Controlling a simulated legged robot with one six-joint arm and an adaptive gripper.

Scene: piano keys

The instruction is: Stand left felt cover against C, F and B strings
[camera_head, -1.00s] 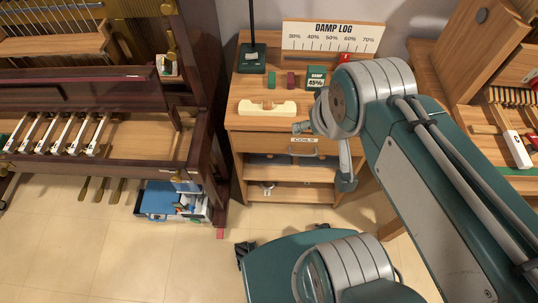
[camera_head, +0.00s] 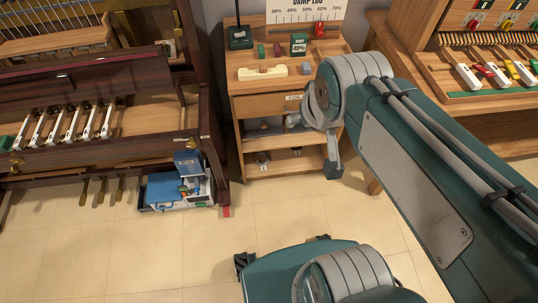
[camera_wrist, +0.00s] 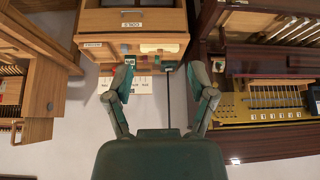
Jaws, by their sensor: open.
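Upright piano strings (camera_head: 68,22) show at the upper left in the head view, above a row of white-topped keys (camera_head: 70,125). Strings also show at the right of the wrist view (camera_wrist: 275,97), over a yellow strip with small labels. I cannot tell which notes they are. A small green block (camera_head: 261,51) stands on the wooden cabinet, beside a maroon block (camera_head: 277,48); I cannot tell whether either is the felt cover. A green piece (camera_head: 6,142) is at the keys' left end. My gripper (camera_wrist: 162,66) is open and empty in the wrist view, with fingers spread.
The cabinet (camera_head: 270,105) with open shelves stands between the piano and a right-hand bench (camera_head: 480,105) of coloured parts. A blue toolbox (camera_head: 165,190) sits on the floor below the piano. Tiled floor is clear in front.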

